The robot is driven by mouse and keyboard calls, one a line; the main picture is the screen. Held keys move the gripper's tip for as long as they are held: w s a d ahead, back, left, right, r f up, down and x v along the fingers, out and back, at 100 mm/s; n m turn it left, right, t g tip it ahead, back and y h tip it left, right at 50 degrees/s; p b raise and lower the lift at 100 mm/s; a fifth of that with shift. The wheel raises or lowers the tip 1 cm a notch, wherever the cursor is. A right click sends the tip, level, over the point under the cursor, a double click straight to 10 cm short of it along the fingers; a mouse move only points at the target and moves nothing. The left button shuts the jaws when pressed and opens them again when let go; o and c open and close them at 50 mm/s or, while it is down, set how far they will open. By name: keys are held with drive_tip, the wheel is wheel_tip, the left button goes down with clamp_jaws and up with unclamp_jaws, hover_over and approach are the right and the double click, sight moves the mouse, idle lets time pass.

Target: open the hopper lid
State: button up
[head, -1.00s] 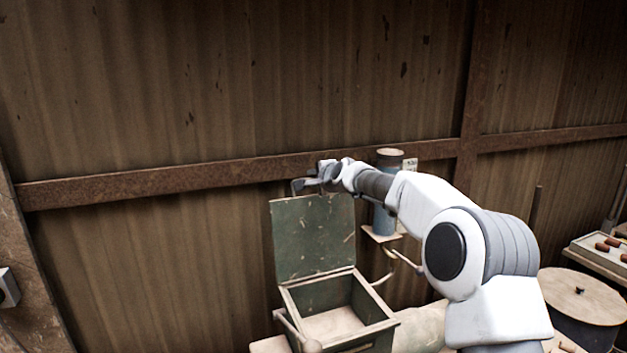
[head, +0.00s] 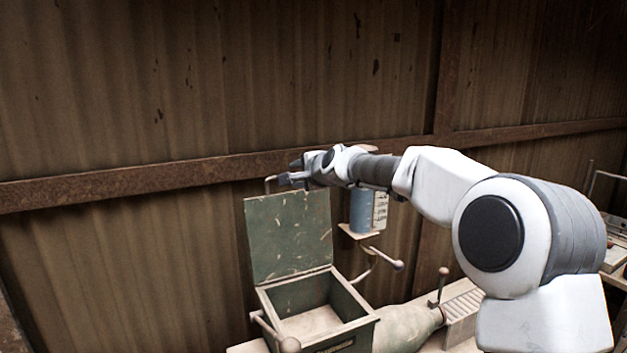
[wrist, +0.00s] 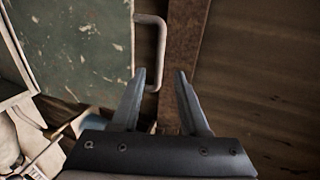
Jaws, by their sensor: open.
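The hopper lid (head: 290,238) is a scuffed green panel standing upright at the back of the open hopper box (head: 318,308). In the wrist view the lid (wrist: 75,50) fills the upper left. Its metal handle (wrist: 152,50) is a bent bar on the lid's edge; in the head view the handle (head: 268,184) shows at the lid's top edge. My gripper (head: 285,176) is at the lid's top edge, beside the handle. In the wrist view my gripper (wrist: 166,75) is open, with the handle's lower end near the left finger. Whether they touch I cannot tell.
A blue cylinder (head: 361,212) sits on a small shelf behind my arm. Levers with round knobs stick out at the hopper's front left (head: 289,344) and right (head: 397,265). A corrugated wall with a rusty beam (head: 120,185) stands close behind the lid.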

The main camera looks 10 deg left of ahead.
drive_tip(key=b+v, duration=0.3)
drive_tip(key=v, duration=0.7)
drive_tip(key=shift+s+b, duration=0.15)
drive_tip(key=shift+b, duration=0.25)
